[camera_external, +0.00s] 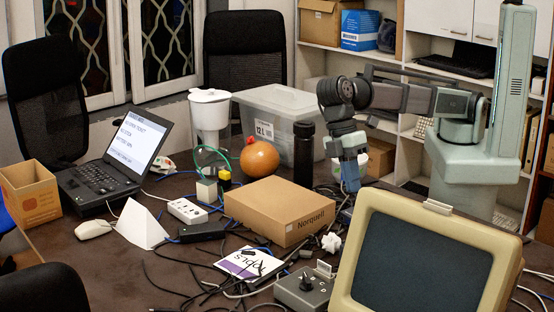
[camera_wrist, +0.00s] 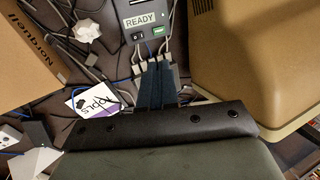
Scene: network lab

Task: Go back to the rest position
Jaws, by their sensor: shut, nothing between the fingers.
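My gripper (camera_external: 350,178) hangs down from my arm over the table, between the cardboard box and the monitor. In the wrist view, its dark blue fingers (camera_wrist: 155,82) are together with nothing between them. Just past them in that view is a grey device (camera_wrist: 144,42) with a READY label, a black switch and a green light. Pale plugs and cables run along its near edge beside the fingers. I cannot tell whether the fingers touch them.
A cardboard box (camera_external: 280,211) stands left of my gripper, and a beige monitor (camera_external: 425,255) stands close at the front right. A black bottle (camera_external: 304,155) and a clear bin (camera_external: 275,108) stand behind. Loose cables, a power strip (camera_external: 187,211) and a laptop (camera_external: 115,160) crowd the table.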

